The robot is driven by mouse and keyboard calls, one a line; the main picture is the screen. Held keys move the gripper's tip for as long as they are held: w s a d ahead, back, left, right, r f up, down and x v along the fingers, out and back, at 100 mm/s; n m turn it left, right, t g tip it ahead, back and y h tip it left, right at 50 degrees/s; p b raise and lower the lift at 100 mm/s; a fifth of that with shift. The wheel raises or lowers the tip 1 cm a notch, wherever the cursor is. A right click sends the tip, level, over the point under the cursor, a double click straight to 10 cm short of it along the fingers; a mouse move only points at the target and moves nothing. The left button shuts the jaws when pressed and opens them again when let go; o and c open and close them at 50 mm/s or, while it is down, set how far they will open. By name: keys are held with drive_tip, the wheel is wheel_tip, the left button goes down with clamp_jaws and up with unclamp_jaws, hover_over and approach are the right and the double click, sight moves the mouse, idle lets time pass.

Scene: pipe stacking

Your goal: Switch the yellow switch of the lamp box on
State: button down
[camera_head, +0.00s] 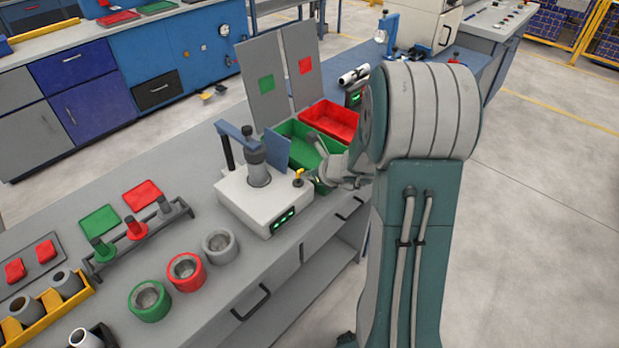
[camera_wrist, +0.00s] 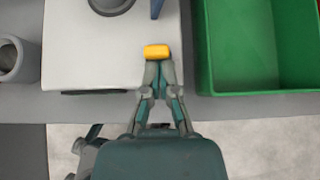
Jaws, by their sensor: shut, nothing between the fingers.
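The white lamp box (camera_head: 262,203) stands on the grey bench, with green lights on its front face. Its small yellow switch (camera_head: 298,176) sticks up near the right corner of its top. The wrist view shows the yellow switch (camera_wrist: 156,51) near the front edge of the white box (camera_wrist: 85,65). My gripper (camera_head: 314,181) is just right of the switch in the head view. In the wrist view my gripper (camera_wrist: 158,70) is shut and empty, with its fingertips right at the switch's near side. I cannot tell whether they touch it.
A green bin (camera_head: 293,130) and a red bin (camera_head: 330,120) stand close behind my gripper. A grey cylinder (camera_head: 258,165) rises from the box top. Green, red and grey rings (camera_head: 220,245) lie to the left. Open floor lies right of the bench.

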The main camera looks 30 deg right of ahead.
drive_tip(key=shift+w+a+r+g+h, duration=0.1)
drive_tip(key=shift+w+r+g+h, duration=0.15)
drive_tip(key=shift+g, duration=0.25)
drive_tip(key=shift+w+a+r+g+h, duration=0.15)
drive_tip(key=shift+w+g, duration=0.15)
drive_tip(key=shift+g, duration=0.2)
drive_tip(key=shift+w, duration=0.2)
drive_tip(key=shift+w+a, duration=0.1)
drive_tip(key=shift+r, duration=0.8)
